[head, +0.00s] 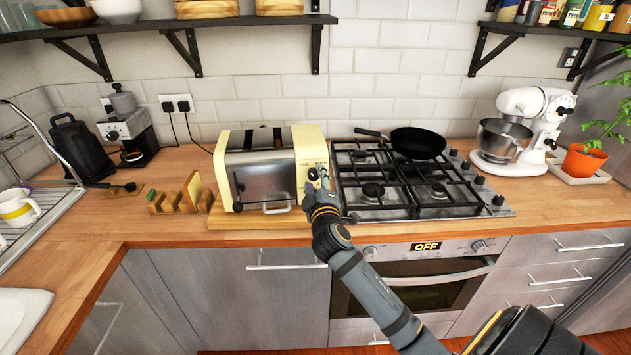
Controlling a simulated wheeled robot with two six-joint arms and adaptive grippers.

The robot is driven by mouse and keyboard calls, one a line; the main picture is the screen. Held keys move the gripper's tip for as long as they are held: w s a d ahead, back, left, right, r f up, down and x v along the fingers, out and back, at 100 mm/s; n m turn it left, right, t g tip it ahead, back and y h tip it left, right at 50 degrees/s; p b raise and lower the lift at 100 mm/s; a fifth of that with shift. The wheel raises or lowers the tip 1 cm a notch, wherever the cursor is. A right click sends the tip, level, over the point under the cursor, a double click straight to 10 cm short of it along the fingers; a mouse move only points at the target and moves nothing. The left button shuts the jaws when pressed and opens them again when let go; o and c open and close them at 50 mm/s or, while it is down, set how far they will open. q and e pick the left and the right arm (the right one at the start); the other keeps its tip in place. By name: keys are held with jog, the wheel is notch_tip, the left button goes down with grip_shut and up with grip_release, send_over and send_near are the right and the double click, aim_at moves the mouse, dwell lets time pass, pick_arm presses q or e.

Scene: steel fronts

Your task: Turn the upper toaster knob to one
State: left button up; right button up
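A cream and steel toaster (262,172) stands on a wooden board at the middle of the counter. Its control panel faces front at its right end. A dark upper knob (313,173) shows on that panel, small, and its setting is not readable. My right gripper (318,184) is at the panel, right by the upper knob. Its fingers are too small and overlapped to show whether they are open or touch the knob. The lower part of the panel is hidden behind my gripper. My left gripper is not in view.
A gas hob (408,185) with a black pan (418,142) is close on the right. The counter in front of the toaster is narrow. Shelves hang above.

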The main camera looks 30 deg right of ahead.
jog(key=v, duration=1.2)
jog(key=shift+r, duration=0.1)
